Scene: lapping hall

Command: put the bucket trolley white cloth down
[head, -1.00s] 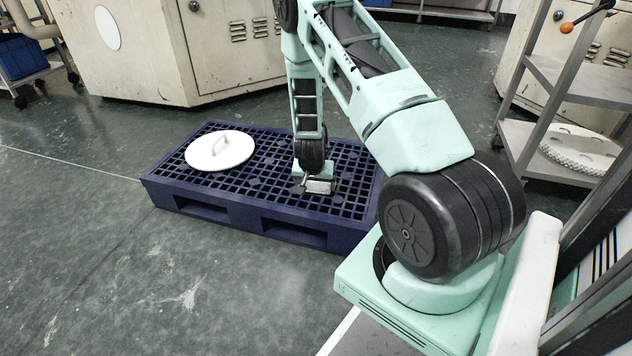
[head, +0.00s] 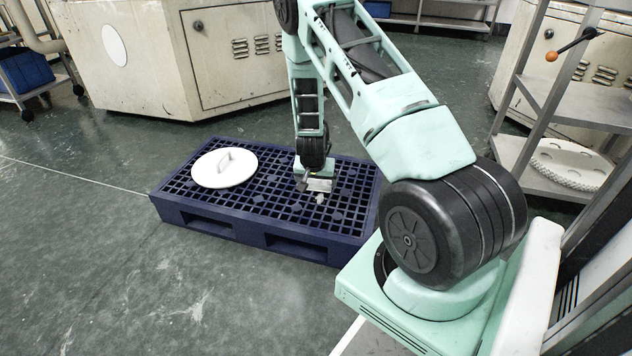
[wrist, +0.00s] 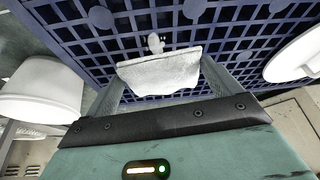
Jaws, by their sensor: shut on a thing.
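My gripper (head: 317,180) points down over the right part of the dark blue grid-topped pallet (head: 300,241). In the wrist view my gripper (wrist: 160,82) has its two fingers closed in on a crumpled whitish cloth (wrist: 158,74). The cloth also shows in the head view (head: 319,185), small and partly hidden by the gripper. A small pale piece sticks out past the cloth over the pallet grid. I cannot tell whether the cloth touches the pallet. No bucket trolley can be made out for sure.
A white round lid with a handle (head: 224,168) lies on the left of the pallet. Beige machine cabinets (head: 150,70) stand behind. A grey shelf rack (head: 540,165) with a white ring-like disc (head: 570,163) stands at right. The floor left of the pallet is clear.

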